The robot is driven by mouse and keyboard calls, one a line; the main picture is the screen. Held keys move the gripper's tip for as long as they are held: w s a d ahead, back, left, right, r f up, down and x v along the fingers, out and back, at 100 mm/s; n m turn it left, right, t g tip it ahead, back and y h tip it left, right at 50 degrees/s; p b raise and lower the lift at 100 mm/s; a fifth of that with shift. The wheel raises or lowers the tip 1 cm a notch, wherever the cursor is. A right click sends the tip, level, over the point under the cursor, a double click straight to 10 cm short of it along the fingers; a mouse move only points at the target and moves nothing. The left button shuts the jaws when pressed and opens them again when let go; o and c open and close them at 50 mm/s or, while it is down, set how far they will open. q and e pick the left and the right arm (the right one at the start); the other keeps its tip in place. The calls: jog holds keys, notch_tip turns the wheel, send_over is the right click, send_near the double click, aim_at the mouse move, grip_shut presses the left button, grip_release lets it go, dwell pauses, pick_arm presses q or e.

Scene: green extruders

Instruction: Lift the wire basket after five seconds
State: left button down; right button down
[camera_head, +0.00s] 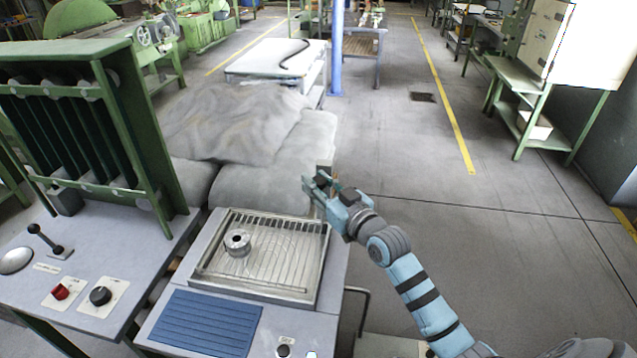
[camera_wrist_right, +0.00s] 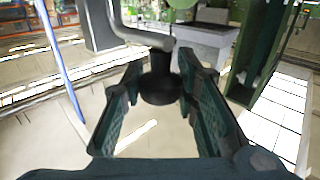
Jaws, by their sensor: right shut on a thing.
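The wire basket (camera_head: 295,263) appears as a shallow rack of thin bars inside a square metal frame on the grey bench. A silver ring-shaped part (camera_head: 238,243) sits on its left side. My right gripper (camera_head: 322,185) is beyond the frame's far right corner, by a small grey upright. In the right wrist view, my right gripper's two fingers (camera_wrist_right: 160,110) are shut on a dark knob (camera_wrist_right: 160,82) at the end of a bent grey bar (camera_wrist_right: 140,36). Whether the bar joins the basket is hidden. My left gripper is not in view.
A blue ribbed mat (camera_head: 205,322) lies in front of the frame. A console (camera_head: 80,290) with a red knob, a black knob and a lever stands left, below a green slotted rack (camera_head: 150,140). Grey cloth-like covers (camera_head: 240,120) lie behind.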

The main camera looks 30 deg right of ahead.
jog(key=shift+r, duration=0.3)
jog(key=c, duration=1.2)
grip_release()
jog(key=shift+f, duration=0.1)
jog(key=shift+s, duration=0.15)
jog(key=s, duration=0.4)
jog(key=s+d, duration=0.1)
jog(key=s, duration=0.6)
jog(key=shift+s+d, duration=0.3)
jog(key=shift+s, duration=0.05)
